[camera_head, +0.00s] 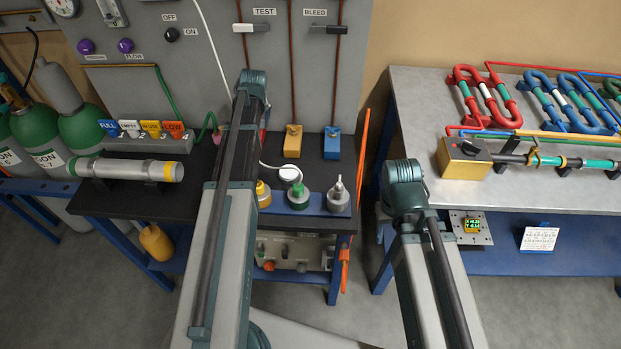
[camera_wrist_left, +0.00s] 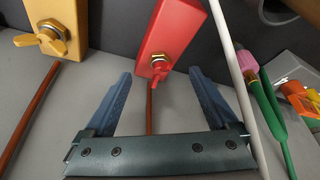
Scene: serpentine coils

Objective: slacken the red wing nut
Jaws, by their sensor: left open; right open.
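The red wing nut (camera_wrist_left: 159,68) is brass-coloured at its threaded base with red wings. It sits on the lower end of a red block (camera_wrist_left: 171,38) in the left wrist view. My left gripper (camera_wrist_left: 160,74) is open, with one blue finger on each side of the nut. I see no contact between the fingers and the nut. In the head view my left arm hides most of the red block. My right gripper (camera_head: 404,174) is over the gap between the benches, away from the block; its fingers are hard to make out.
A yellow block with a wing nut (camera_wrist_left: 48,38) stands left of the red one, and a blue block (camera_head: 332,143) is on the same bench. A white line (camera_wrist_left: 235,75) and a green part with a pink top (camera_wrist_left: 265,95) are close on the right.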

